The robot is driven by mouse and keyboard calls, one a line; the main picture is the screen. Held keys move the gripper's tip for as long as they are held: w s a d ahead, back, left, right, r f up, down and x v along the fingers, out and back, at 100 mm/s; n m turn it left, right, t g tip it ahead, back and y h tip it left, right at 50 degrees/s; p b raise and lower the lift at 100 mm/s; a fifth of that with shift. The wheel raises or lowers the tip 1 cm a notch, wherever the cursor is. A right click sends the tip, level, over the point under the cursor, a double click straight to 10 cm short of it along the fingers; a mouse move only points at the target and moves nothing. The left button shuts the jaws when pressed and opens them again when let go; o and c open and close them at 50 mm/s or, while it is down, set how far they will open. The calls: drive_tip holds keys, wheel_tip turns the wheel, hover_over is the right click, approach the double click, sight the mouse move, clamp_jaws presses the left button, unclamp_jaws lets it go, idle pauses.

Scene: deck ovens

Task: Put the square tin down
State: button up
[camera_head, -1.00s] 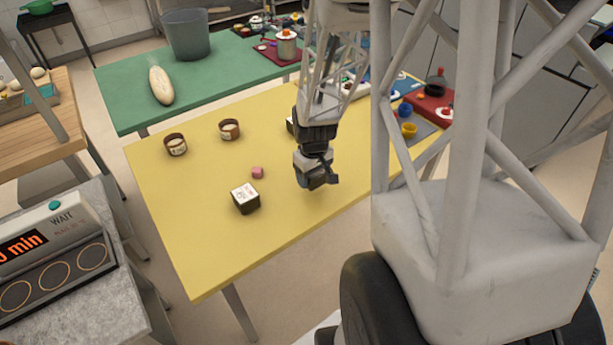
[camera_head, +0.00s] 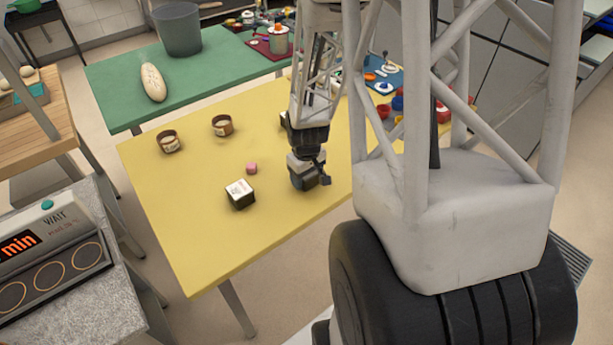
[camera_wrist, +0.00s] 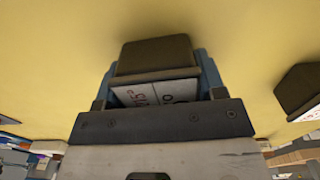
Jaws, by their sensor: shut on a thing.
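In the wrist view my gripper (camera_wrist: 157,75) is shut on a square tin (camera_wrist: 155,52), with dark sides and a white, lettered face between the blue fingers. The held tin is close to the yellow surface; I cannot tell if it touches. In the head view it is mostly hidden by my gripper. Another square tin (camera_head: 240,192), dark with a white lettered top, stands on the table. A dark tin (camera_wrist: 302,88) also shows at the wrist view's right edge.
Another dark object (camera_head: 283,121) is partly hidden by my arm. The table's front left is clear. A green table (camera_head: 120,100) stands behind.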

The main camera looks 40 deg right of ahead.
drive_tip(key=shift+f, duration=0.25)
drive_tip(key=o, duration=1)
drive_tip(key=shift+o, duration=0.2)
drive_tip(key=shift+r, duration=0.15)
drive_tip(key=shift+r, duration=6.2)
drive_tip(key=shift+f, duration=0.1)
